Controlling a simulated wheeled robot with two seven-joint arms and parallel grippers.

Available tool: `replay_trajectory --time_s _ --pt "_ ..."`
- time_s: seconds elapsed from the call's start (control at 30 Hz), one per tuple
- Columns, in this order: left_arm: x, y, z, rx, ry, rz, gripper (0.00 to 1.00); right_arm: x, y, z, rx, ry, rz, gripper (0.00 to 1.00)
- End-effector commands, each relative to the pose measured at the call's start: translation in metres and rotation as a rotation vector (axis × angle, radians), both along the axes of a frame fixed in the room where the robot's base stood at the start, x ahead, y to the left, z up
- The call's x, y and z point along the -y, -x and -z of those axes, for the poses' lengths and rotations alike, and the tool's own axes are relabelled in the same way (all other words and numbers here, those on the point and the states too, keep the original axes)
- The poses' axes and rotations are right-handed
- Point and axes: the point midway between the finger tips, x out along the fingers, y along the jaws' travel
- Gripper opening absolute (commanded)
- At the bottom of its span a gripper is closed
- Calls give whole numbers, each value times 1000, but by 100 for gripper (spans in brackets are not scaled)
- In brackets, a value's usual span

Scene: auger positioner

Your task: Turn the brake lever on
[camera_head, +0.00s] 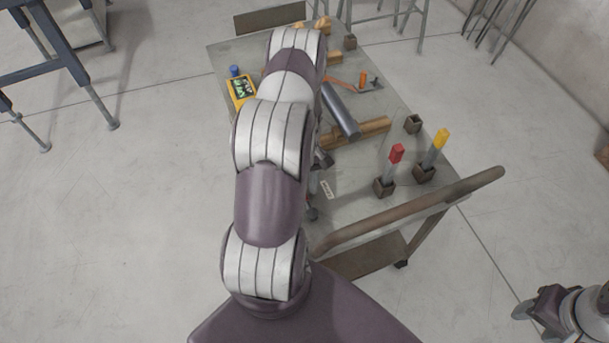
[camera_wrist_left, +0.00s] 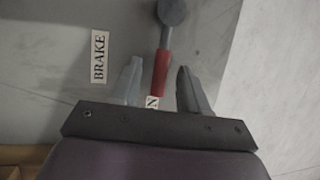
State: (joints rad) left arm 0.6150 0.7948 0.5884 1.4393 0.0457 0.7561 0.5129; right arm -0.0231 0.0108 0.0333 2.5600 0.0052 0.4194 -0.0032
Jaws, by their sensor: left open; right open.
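In the left wrist view, the brake lever has a grey round hub (camera_wrist_left: 172,12), a thin shaft and a red grip (camera_wrist_left: 162,75). My left gripper (camera_wrist_left: 158,66) is open, with one finger on each side of the red grip and visible gaps beside it. A white label reading BRAKE (camera_wrist_left: 99,57) lies left of the lever. A second label showing an N (camera_wrist_left: 152,102) is partly hidden by the gripper's base. In the head view my left arm hides most of this area; a small white label (camera_head: 327,188) shows beside it. My right gripper (camera_head: 530,309) is open, off the cart at lower right.
The cart (camera_head: 350,205) has a raised handle bar (camera_head: 420,208) along its near edge. Red (camera_head: 397,153) and yellow (camera_head: 441,140) handles stand in small sockets. A grey cylinder (camera_head: 340,110), wooden blocks (camera_head: 362,133) and a yellow meter (camera_head: 241,90) lie farther back.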

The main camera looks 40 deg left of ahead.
Motion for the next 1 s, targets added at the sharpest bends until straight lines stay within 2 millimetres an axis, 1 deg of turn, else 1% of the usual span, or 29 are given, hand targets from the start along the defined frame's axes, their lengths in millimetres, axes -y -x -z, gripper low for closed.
replay_trajectory --time_s 0.07,0.17,0.33,0.4,0.5,0.6,0.67,1.0 --pt "-3 -4 -7 3 -2 0 44 0 0 1 0 0 0 52" --pt "-8 -10 -24 5 -3 0 44 0 0 3 0 0 0 52" --pt "-20 -25 -65 5 -4 1 44 0 0 8 0 0 0 52" --pt "-24 -29 -92 -1 1 1 44 0 0 -19 -1 0 0 52" --pt "-28 -35 -107 -2 1 1 44 0 0 -37 1 0 0 52" --pt "-31 -38 -112 -2 1 1 44 0 0 -46 1 0 0 52" --pt "-32 -40 -114 -1 1 1 44 0 0 -49 0 0 0 52" --pt "-33 -41 -112 -1 0 1 44 0 0 -47 0 0 0 52"
